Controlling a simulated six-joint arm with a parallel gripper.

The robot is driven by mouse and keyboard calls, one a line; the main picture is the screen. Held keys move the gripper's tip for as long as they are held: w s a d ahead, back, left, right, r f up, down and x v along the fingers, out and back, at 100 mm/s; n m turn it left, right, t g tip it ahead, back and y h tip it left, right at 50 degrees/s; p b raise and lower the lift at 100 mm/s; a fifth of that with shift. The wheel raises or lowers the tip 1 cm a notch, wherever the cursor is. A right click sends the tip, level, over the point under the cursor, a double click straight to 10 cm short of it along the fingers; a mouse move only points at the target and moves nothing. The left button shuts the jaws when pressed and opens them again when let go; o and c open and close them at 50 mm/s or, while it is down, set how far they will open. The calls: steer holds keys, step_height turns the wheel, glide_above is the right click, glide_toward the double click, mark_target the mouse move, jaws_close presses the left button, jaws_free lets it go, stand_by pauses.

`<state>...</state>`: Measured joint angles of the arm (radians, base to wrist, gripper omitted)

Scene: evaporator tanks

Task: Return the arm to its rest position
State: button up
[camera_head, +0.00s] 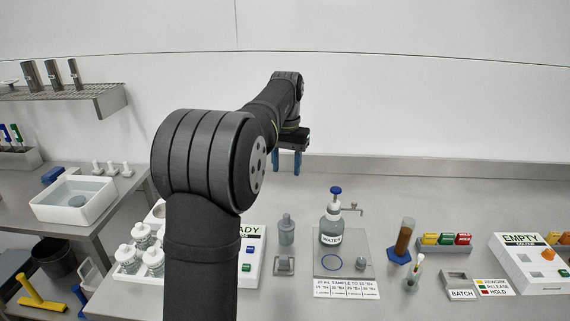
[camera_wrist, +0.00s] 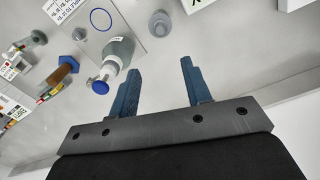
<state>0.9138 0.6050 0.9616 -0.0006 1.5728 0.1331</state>
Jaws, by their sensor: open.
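My gripper (camera_head: 287,162) hangs high over the back of the bench in the head view, at the end of my outstretched arm. Its two blue fingers are apart with nothing between them. In the wrist view the fingers of my gripper (camera_wrist: 160,85) are spread, with bare bench between them. The water bottle (camera_head: 331,222) with a blue pump top stands on a grey plate in front of the gripper. That water bottle also shows in the wrist view (camera_wrist: 119,52), beside the left finger and apart from it.
A grey bottle (camera_head: 286,230) stands left of the plate (camera_head: 355,245). A brown-filled cylinder (camera_head: 404,238) stands to the right. An EMPTY box (camera_head: 530,262) sits far right. The wall (camera_head: 420,90) rises behind; the air above the bench is clear.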

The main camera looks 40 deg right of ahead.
mark_target(286, 215)
stand_by(0.3)
step_height(286, 215, down, 18)
steer(key=shift+r, duration=0.75)
step_height(286, 215, up, 16)
step_height(286, 215, down, 17)
step_height(286, 215, up, 10)
steer(key=w+a+f, duration=0.1)
steer(key=a, duration=1)
steer(key=w+a+f, duration=0.1)
steer(key=a+f, duration=0.1)
steer(key=a, duration=0.9)
steer(key=shift+w+a+f, duration=0.15)
steer(key=shift+w+f, duration=0.05)
steer(key=shift+w, duration=0.05)
